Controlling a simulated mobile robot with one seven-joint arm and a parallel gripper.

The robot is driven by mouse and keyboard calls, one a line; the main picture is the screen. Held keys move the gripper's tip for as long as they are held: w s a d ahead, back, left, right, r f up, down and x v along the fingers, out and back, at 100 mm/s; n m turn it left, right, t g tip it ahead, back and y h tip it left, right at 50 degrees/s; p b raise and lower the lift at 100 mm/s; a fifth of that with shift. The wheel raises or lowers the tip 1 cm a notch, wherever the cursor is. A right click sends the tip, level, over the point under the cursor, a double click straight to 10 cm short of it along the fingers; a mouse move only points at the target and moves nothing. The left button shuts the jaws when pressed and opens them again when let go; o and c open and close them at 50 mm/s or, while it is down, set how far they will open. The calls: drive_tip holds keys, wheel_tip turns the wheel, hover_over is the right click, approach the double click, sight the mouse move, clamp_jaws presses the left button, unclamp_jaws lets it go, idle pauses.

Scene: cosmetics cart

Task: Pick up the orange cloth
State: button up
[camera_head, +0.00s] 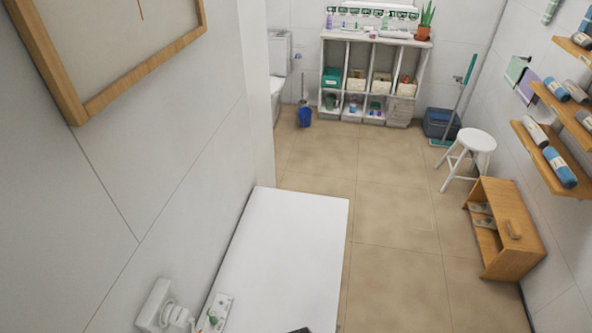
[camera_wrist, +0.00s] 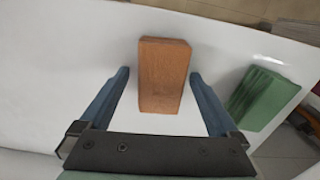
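The orange cloth (camera_wrist: 164,72) is a folded, block-like piece lying on a white surface (camera_wrist: 70,40) in the wrist view. My gripper (camera_wrist: 158,75) is open, with one blue-grey finger on each side of the cloth's near part in the picture. Gaps show between the cloth and both fingers. I cannot tell how far the fingertips are above the surface. A green folded cloth (camera_wrist: 262,98) lies to the right of my right finger, near the surface's edge.
In the head view, a long white top (camera_head: 290,235) runs along the left wall. A small tray (camera_head: 218,312) lies at its near left. A white stool (camera_head: 470,142) and wooden cabinet (camera_head: 510,230) stand at right.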

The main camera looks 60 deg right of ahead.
drive_tip(key=c, duration=1.2)
drive_tip(key=shift+r, duration=0.2)
drive_tip(key=shift+c, duration=0.2)
wheel_tip(320, 180, up, 10)
drive_tip(key=shift+f+b, duration=0.15)
drive_tip(key=shift+b, duration=0.4)
